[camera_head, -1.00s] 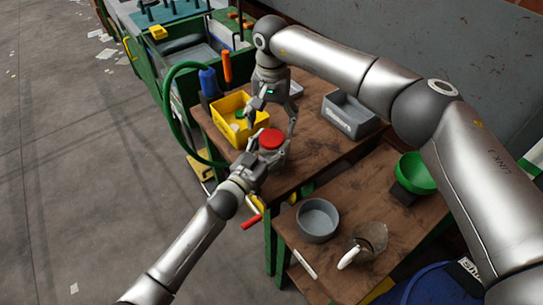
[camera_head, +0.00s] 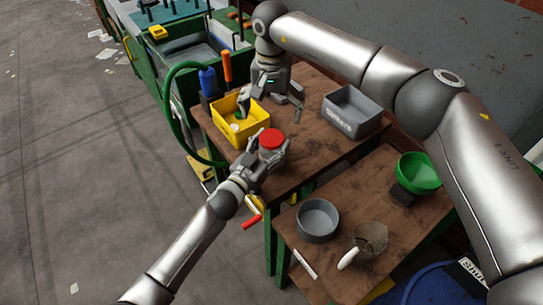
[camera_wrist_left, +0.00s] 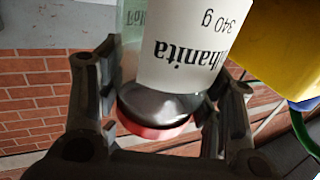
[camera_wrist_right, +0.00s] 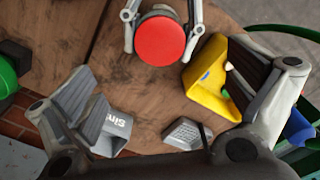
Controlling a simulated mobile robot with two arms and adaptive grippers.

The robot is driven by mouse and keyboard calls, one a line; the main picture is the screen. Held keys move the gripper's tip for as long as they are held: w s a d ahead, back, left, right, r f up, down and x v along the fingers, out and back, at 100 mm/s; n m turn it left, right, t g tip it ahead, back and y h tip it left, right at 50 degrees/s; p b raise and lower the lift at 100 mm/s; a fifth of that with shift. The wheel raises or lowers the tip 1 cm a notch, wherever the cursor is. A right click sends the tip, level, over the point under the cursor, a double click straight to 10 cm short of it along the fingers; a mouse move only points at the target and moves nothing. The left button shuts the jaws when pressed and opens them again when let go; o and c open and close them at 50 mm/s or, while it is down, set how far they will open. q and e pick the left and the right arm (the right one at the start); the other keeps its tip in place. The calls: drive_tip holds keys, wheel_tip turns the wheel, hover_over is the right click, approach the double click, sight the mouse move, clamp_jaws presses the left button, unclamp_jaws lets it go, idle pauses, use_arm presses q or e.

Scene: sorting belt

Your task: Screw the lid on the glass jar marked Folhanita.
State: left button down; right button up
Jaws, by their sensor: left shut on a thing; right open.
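The glass jar has a white label reading "hanita" and "340 g" in the left wrist view (camera_wrist_left: 185,50). My left gripper (camera_head: 266,156) is shut around the jar, its fingers on both sides in the left wrist view (camera_wrist_left: 160,105). The red lid (camera_head: 271,138) sits on the jar's top and shows as a full red disc in the right wrist view (camera_wrist_right: 160,41). How tightly it sits cannot be told. My right gripper (camera_head: 271,108) is open and empty, apart from the lid, behind and above it in the head view.
A yellow bin (camera_head: 255,112) with small items stands left of the lid, and a grey bin (camera_head: 352,112) right of it, on the brown table (camera_head: 310,140). A grey round bowl (camera_head: 318,220) and green bowl (camera_head: 418,172) stand on the nearer table. A green hose (camera_head: 170,110) arches at left.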

wheel_tip(320, 180, up, 9)
drive_tip(key=shift+r, duration=0.2)
use_arm(q)
drive_tip(key=shift+c, duration=1.6)
unclamp_jaws()
drive_tip(key=v, duration=1.2)
